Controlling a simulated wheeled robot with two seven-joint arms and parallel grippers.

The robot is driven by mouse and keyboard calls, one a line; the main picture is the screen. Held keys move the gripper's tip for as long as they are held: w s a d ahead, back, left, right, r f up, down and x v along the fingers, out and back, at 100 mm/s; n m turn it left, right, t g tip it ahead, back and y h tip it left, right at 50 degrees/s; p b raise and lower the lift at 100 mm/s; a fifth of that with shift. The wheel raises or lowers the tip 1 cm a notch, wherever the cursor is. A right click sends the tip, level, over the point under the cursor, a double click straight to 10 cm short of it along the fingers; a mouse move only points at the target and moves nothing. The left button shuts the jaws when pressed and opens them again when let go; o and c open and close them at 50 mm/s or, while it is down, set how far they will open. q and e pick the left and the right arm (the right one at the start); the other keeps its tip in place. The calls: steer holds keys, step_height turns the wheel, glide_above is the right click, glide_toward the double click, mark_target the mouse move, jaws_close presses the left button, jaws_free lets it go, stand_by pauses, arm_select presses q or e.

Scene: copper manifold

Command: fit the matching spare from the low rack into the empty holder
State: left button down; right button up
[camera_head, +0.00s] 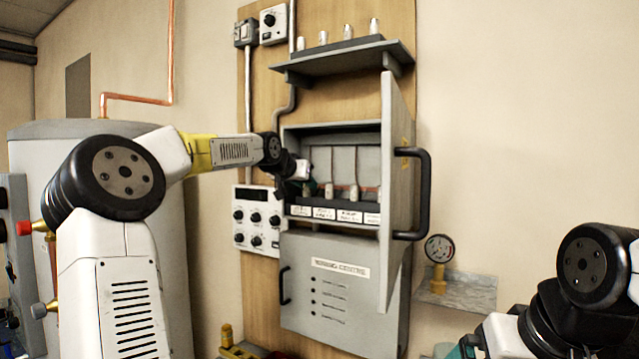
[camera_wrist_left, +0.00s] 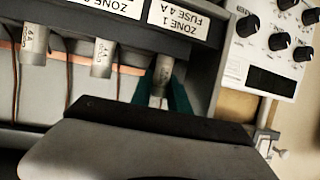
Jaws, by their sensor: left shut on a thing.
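My left gripper (camera_head: 305,184) reaches into the open grey cabinet at the left end of its row of holders. In the left wrist view, its teal fingers (camera_wrist_left: 160,92) are shut on a pale cylindrical fuse (camera_wrist_left: 162,72). That fuse is in line with the holder labelled "ZONE 1 FUSE 4 A" (camera_wrist_left: 181,22), its end against the label strip's edge. I cannot tell whether it is fully seated. Two more fuses stand in the neighbouring holders (camera_wrist_left: 102,57), (camera_wrist_left: 35,42). My right gripper (camera_head: 468,346) is partly visible at the bottom right; its jaw state is unclear.
The cabinet door (camera_head: 397,170) stands open on the right, with a black handle (camera_head: 424,195). Several fuses stand on the high shelf (camera_head: 340,58). A control box with knobs (camera_head: 257,217) is left of the cabinet. A gauge (camera_head: 439,248) stands on a small ledge at right.

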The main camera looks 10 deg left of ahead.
arm_select(q)
steer(key=shift+f, duration=0.4)
steer(key=c, duration=1.2)
jaws_free()
steer(key=shift+o, duration=0.2)
steer(key=shift+s, duration=0.1)
steer(key=v, duration=0.6)
steer(key=shift+s+a+r, duration=0.1)
steer(key=shift+s+a, duration=0.15)
steer(key=shift+s, duration=0.05)
steer(key=shift+s+r, duration=0.2)
steer(key=shift+s, duration=0.25)
